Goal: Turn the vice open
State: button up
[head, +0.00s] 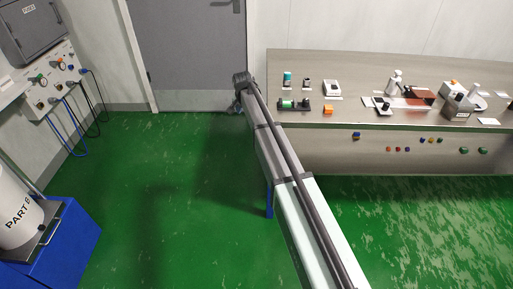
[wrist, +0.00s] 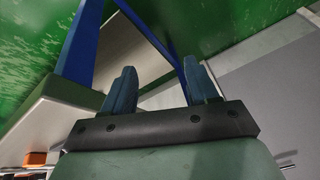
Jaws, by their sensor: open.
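In the head view, a small dark fixture with a green cylinder (head: 293,104) sits at the left front of the steel bench. It may be the vice, but it is too small to be sure. My gripper (wrist: 158,76) shows in the wrist view with its two blue-grey fingers apart and nothing between them. In the head view my arm reaches up to the left of the bench, and its fingers cannot be made out. No contact with the fixture shows.
The steel bench (head: 340,68) carries an orange block (head: 328,109), a teal-topped bottle (head: 287,79) and several other devices. A grey door (head: 185,50) is behind my arm. A blue cabinet (head: 55,245) with a white drum (head: 15,215) stands lower left. Green floor between is clear.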

jog(key=s+d+f, duration=0.2)
jog(key=s+f, duration=0.2)
jog(key=f, duration=0.2)
jog(key=s+d+f+n+g, duration=0.1)
jog(key=s+d+f, duration=0.2)
jog(key=f, duration=0.4)
jog(key=shift+s+f, duration=0.2)
jog(key=shift+s, duration=0.6)
jog(key=shift+c, duration=0.2)
